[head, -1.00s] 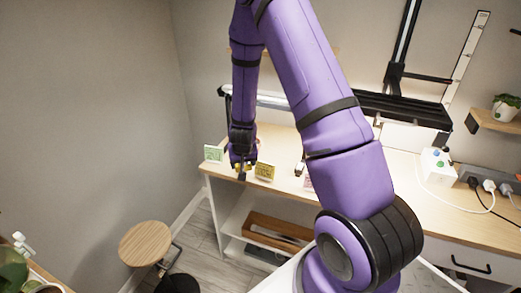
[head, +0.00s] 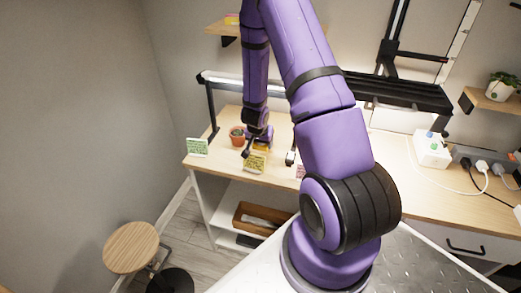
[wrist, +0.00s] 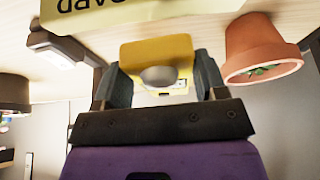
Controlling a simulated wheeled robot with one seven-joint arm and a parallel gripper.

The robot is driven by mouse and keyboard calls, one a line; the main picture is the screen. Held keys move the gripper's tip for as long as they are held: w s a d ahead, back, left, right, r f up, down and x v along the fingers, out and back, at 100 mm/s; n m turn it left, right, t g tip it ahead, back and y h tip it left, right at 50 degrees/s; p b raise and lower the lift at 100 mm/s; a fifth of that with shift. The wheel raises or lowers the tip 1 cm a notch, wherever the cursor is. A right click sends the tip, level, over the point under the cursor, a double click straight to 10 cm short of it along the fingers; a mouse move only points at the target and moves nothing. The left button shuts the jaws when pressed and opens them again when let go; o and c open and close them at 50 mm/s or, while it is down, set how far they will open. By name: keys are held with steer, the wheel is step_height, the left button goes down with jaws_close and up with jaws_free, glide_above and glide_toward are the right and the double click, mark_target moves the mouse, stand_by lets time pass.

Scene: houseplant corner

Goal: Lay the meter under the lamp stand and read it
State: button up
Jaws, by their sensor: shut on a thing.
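My gripper (wrist: 162,85) is shut on the yellow meter (wrist: 155,52), which shows a pale grey dome between the two fingers in the wrist view. In the head view my gripper (head: 258,143) is over the left part of the desk, just behind a yellow card (head: 254,164). Whether the meter touches the desk I cannot tell. A lamp stand with a long pale tube (head: 232,80) and a dark post spans the desk's left part, above and behind my gripper. My arm hides part of it. The meter's reading is not legible.
A terracotta pot (head: 237,135) stands just left of my gripper; it is close by in the wrist view (wrist: 262,45). A green card (head: 196,147) stands at the desk's left corner, a pink card (head: 300,171) to the right. A small black-and-white object (head: 291,157) is nearby.

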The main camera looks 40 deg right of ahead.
mark_target(261, 150)
steer(key=shift+f, duration=2.05)
steer(key=shift+f, duration=0.1)
steer(key=o, duration=1.1)
